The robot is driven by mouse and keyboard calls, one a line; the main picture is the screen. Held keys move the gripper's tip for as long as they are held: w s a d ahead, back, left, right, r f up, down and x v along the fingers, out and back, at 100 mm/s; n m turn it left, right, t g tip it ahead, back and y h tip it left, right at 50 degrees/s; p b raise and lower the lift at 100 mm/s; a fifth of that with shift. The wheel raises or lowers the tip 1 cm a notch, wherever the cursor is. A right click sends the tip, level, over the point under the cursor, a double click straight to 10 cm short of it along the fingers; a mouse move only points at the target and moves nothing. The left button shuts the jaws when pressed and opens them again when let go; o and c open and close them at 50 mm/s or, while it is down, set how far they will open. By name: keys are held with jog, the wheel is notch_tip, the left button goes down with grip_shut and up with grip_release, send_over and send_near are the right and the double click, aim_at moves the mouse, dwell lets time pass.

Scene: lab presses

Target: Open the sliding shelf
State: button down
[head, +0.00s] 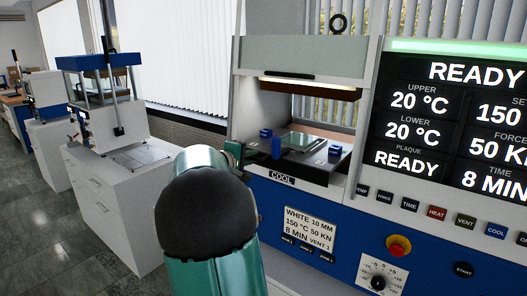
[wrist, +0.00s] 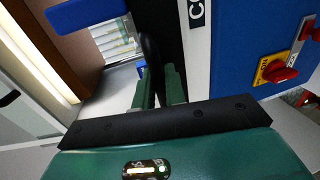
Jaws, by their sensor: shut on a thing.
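The sliding shelf (head: 318,158) is a dark plate in the open bay of the blue and white press, with a metal plate and small blue blocks on it. My gripper (head: 236,153) is at the shelf's left front corner, mostly hidden behind my arm. In the wrist view the green fingers of my gripper (wrist: 159,88) are closed around a dark, curved handle (wrist: 151,50) by the shelf's dark edge (wrist: 172,22). How far the shelf is pulled out is hard to tell.
The press's raised glass guard (head: 300,58) is above the bay. A control panel (head: 450,130) reading READY is at the right, with a red emergency button (head: 398,246) below. A smaller press (head: 100,100) on a white cabinet (head: 115,205) stands left, with floor between.

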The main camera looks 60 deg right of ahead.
jog(key=f+v, duration=0.2)
jog(key=v, duration=1.1)
jog(key=shift+w+a+f, duration=0.15)
jog(key=shift+a+f, duration=0.2)
jog(key=shift+f, duration=0.05)
jog(key=c, duration=1.5)
grip_release()
jog(key=shift+a+r, duration=0.1)
jog(key=shift+a, duration=0.25)
jog(key=shift+c, duration=0.2)
jog(key=v, duration=1.3)
jog(key=shift+a, duration=0.1)
jog(key=s+a+f+t+y, duration=0.2)
jog(key=s+a+f+y, duration=0.2)
jog(key=a, duration=0.6)
jog(key=s+a+f+n+t+y, duration=0.1)
jog(key=s+a+f+t+y, duration=0.2)
jog(key=a+y, duration=0.3)
jog(key=s+a+f+t+y, duration=0.3)
jog(key=s+a+f+y, duration=0.1)
jog(key=a, duration=1)
jog(key=shift+s+a+f+n+y, duration=0.2)
jog(key=shift+s+f+n+y, duration=0.15)
jog(key=shift+y, duration=0.35)
